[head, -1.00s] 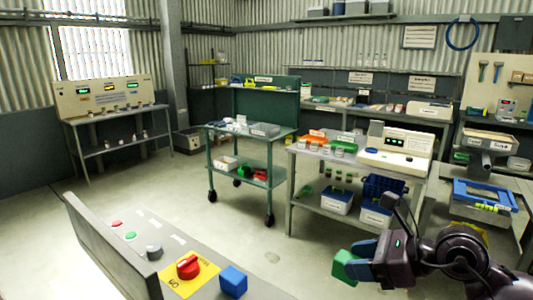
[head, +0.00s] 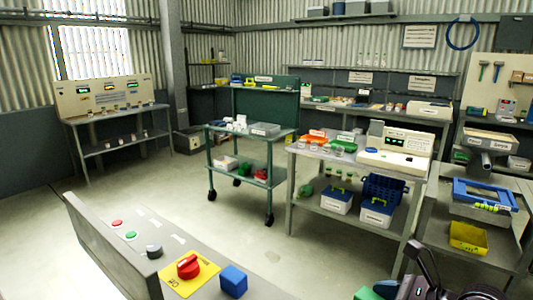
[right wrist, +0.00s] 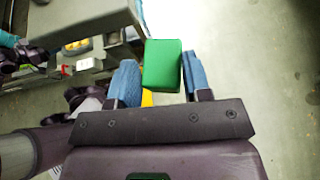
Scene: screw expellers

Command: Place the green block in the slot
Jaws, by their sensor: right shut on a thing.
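The green block (right wrist: 162,66) sits between the two blue fingers of my right gripper (right wrist: 160,75) in the right wrist view. The gripper is shut on it and holds it clear of the floor. In the head view only part of the green block (head: 366,293) shows at the bottom edge, beside my dark right wrist; the rest is cut off by the frame. I cannot make out a slot in either view.
A grey console (head: 125,262) with buttons, a red knob (head: 188,266) and a blue block (head: 233,281) stands at the front left. A green cart (head: 240,180), a workbench (head: 300,153) and a yellow bin (head: 468,238) stand beyond. Open floor lies between.

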